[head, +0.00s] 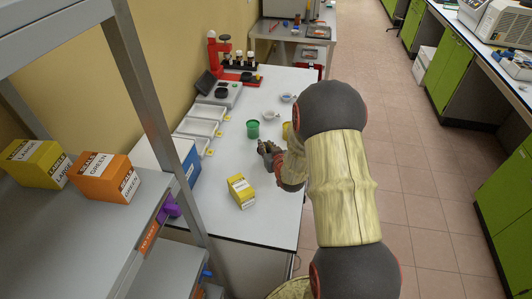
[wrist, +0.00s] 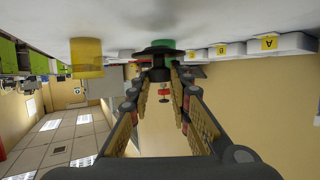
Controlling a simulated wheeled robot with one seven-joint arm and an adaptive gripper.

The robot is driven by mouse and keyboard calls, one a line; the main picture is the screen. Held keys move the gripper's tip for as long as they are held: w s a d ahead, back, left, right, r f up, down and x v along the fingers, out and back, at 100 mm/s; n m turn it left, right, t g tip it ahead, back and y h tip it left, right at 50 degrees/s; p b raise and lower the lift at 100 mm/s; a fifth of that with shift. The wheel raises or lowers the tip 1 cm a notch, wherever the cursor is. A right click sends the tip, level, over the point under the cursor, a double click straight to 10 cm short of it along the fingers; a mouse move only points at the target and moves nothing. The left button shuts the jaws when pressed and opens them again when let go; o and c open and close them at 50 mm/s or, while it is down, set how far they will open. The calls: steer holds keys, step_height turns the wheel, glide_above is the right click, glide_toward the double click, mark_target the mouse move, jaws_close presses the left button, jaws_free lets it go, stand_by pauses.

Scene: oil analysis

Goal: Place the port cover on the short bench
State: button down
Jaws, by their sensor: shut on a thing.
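My gripper (head: 270,150) is over the white-topped bench (head: 222,217), near its right side, with the arm reaching in from the right. In the wrist view, which looks upside down, the gripper (wrist: 160,66) is shut on a dark, disc-shaped thing, which I take to be the port cover (wrist: 158,48). The cover is close to the bench top; I cannot tell whether it touches. In the head view the cover is mostly hidden by the gripper. I cannot tell which bench is the short one.
A green cup (head: 253,129) stands just beyond the gripper and a yellow cup (wrist: 87,56) beside it. A yellow carton (head: 241,191) stands nearer. White trays (head: 198,127) line the wall side. A grey shelf (head: 75,240) stands at left. The bench front is clear.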

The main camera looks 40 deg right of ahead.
steer(key=shift+w+f+b, duration=0.15)
steer(key=shift+f+b, duration=0.35)
steer(key=shift+f, duration=1.2)
steer(key=shift+f, duration=0.1)
steer(key=c, duration=1.7)
jaws_free()
steer(key=shift+c, duration=0.2)
steer(key=shift+o, duration=0.5)
